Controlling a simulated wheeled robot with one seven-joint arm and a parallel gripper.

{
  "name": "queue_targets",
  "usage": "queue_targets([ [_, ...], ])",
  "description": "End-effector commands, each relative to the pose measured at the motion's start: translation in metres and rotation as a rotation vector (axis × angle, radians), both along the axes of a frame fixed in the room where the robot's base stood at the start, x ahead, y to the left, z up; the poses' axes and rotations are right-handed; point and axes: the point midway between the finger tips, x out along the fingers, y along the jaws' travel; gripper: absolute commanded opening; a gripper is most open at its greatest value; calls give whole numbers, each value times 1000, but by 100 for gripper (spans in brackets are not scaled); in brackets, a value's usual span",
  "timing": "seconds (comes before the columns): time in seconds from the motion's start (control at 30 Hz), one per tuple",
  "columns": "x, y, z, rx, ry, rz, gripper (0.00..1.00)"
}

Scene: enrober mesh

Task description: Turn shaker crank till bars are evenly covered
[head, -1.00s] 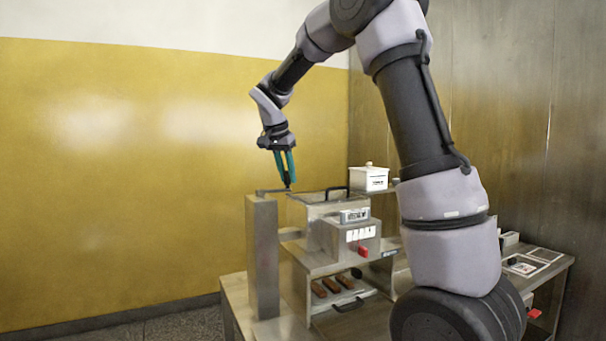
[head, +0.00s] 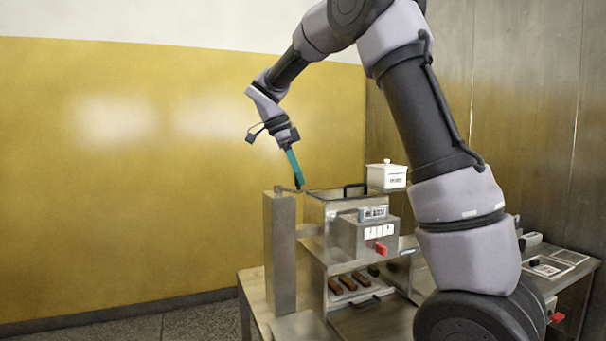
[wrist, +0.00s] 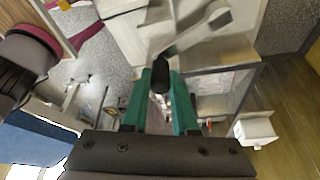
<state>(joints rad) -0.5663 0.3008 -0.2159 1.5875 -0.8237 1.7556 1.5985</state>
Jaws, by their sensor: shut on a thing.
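My gripper (head: 299,184) is at the top of the grey post (head: 280,250), its teal fingers pointing down. In the wrist view the fingers (wrist: 160,78) are closed around a dark knob (wrist: 160,72) at the end of the metal crank arm (wrist: 192,34). The crank sits on top of the post, beside the open-topped steel hopper (head: 322,209). Several brown bars (head: 347,283) lie in a row on the shelf below. How evenly they are covered is too small to tell.
A control box (head: 368,237) with a small display and a red switch is on the machine's front. A white lidded tub (head: 387,177) stands behind right. A dark handle (head: 355,187) rises from the hopper's back edge. A side table (head: 560,275) with papers is at right.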

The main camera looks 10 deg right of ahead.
Motion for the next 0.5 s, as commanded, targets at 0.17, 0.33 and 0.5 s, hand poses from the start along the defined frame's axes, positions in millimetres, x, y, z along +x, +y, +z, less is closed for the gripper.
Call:
queue_targets([
  [0.17, -6, 11, 0, 0, -1, -148, 0],
  [0.33, -9, 20, 0, 0, -1, -269, 0],
  [0.5, -12, 26, 0, 0, -2, -353, 0],
])
